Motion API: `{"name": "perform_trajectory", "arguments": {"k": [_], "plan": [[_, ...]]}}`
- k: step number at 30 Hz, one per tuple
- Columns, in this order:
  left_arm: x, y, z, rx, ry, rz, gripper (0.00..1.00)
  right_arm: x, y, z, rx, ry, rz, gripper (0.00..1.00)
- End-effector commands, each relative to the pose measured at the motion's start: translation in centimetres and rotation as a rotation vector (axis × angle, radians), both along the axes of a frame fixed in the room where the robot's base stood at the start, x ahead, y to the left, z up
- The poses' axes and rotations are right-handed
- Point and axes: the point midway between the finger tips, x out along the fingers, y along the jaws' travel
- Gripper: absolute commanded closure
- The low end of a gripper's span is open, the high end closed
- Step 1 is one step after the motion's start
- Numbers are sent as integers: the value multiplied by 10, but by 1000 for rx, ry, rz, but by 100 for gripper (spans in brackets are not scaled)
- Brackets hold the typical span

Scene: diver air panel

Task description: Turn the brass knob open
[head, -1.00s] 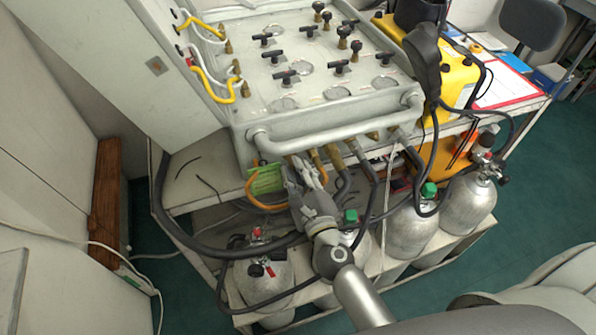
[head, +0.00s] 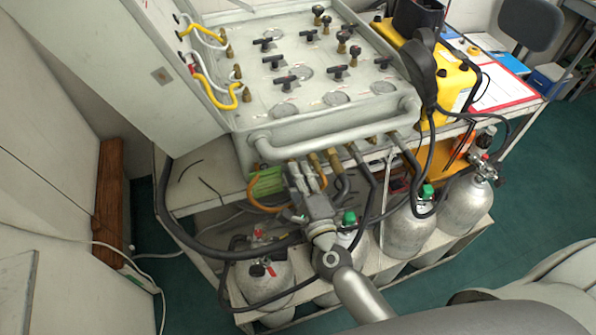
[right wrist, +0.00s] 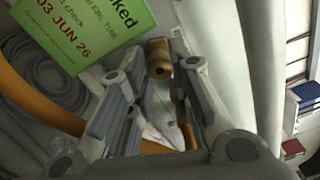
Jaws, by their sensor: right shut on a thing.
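The brass knob (right wrist: 158,58) shows in the right wrist view below the panel, with a small dark and reddish spot on its end. My right gripper (right wrist: 163,66) has a finger on each side of it and is shut on it. In the head view my right gripper (head: 303,172) reaches up under the front rail of the grey air panel (head: 246,128); there its fingers hide the knob. A green tag (right wrist: 85,35) hangs beside the knob, dated 03 JUN 26; it also shows in the head view (head: 266,182). My left gripper is not in view.
An orange hose (right wrist: 30,105) runs close to my right gripper. Black hoses and brass fittings hang along the panel's front edge. Several silver cylinders (head: 410,232) stand in a rack below. A yellow case (head: 455,80) stands right of the panel.

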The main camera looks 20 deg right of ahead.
Motion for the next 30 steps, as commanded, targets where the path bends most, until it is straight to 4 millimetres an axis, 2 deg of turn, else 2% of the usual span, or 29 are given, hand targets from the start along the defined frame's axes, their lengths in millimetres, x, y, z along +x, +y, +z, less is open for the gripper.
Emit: {"name": "perform_trajectory", "arguments": {"k": [6,15,30], "plan": [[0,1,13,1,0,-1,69,0,0,1,-177,-3,1,100],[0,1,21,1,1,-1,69,0,0,1,-333,-10,0,100],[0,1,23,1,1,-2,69,0,0,-1,-392,-11,0,100]]}}
